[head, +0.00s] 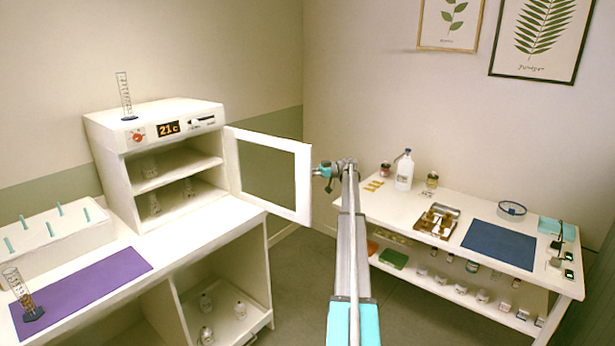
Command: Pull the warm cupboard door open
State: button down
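The warm cupboard (170,126) is a white cabinet on the left counter, with an orange 21 c display on its upper front. Its door (302,178), a white frame around a greenish pane, stands wide open, swung out to the right. Two shelves with small glass vessels show inside. My gripper (322,172) is small in view, just right of the door's free edge. I cannot tell whether it touches the door or whether its fingers are open or shut. No handle is clearly visible.
A graduated cylinder (125,95) stands on the cupboard. A purple mat (100,280), a peg rack (60,245) and another cylinder (22,295) are on the left counter. A right table (400,205) holds bottles and a blue mat (498,246). Floor shows between them.

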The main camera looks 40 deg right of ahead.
jog(key=shift+a, duration=0.1)
jog(key=c, duration=0.7)
grip_release()
jog(key=shift+w+a, duration=0.1)
